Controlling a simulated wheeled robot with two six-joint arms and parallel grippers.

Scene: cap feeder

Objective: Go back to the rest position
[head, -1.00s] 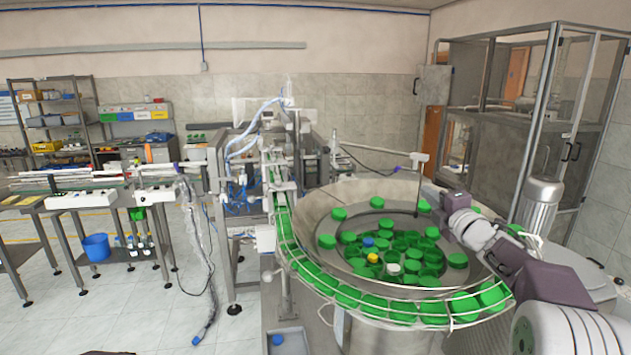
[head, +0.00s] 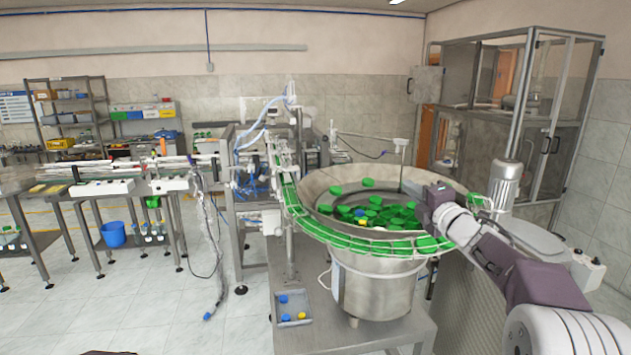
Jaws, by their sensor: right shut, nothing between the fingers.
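My right arm comes in from the right, and its gripper (head: 410,188) is shut and empty. It hangs over the right part of the feeder bowl (head: 322,183), apart from the caps as far as I can tell. The bowl holds a heap of green caps (head: 400,213), with a yellow cap (head: 361,222) and a blue one (head: 361,213) among them. My arm hides the bowl's right side. My left gripper is not in view.
A small grey tray (head: 293,320) with blue caps (head: 284,298) and a yellow cap (head: 302,316) stands on the bench, left of the bowl. A rail of green caps (head: 345,240) curves around the bowl. A metal cabinet (head: 480,125) stands behind right.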

